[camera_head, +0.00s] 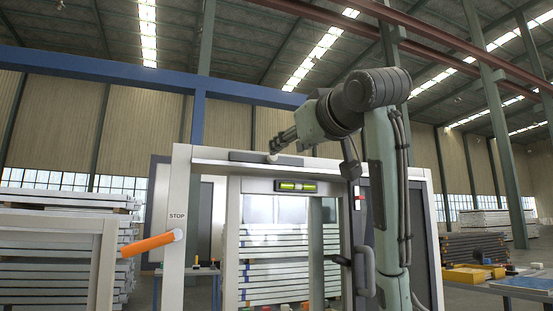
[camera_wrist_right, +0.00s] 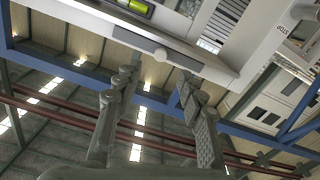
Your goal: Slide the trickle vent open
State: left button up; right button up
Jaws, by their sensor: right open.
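The trickle vent (camera_head: 248,157) is a grey strip along the white top bar of the frame, with a small round knob (camera_head: 272,158) on it. In the right wrist view, the vent strip (camera_wrist_right: 130,39) runs diagonally across the top, and its pale knob (camera_wrist_right: 160,54) shows between and beyond the fingertips. My right gripper (camera_head: 274,146) is open and empty, just above and in front of the knob. In the wrist view, its two fingers (camera_wrist_right: 155,82) are spread wide on either side. They look apart from the knob. My left gripper is not in view.
A green spirit level (camera_head: 295,186) sits below the vent. A dark grey handle (camera_head: 362,270) is on the right side of the window. An orange bar (camera_head: 151,244) sticks out at left, below a STOP label (camera_head: 177,216). A table (camera_head: 520,291) stands at right.

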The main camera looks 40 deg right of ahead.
aim_at(271, 158)
jog(key=p+x, duration=0.1)
jog(key=x, duration=0.6)
jog(key=shift+w, duration=0.15)
jog(key=c, duration=0.9)
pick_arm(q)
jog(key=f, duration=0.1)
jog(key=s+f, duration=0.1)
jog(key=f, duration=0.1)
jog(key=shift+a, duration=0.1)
pick_arm(e)
jog(key=shift+a, duration=0.1)
grip_shut()
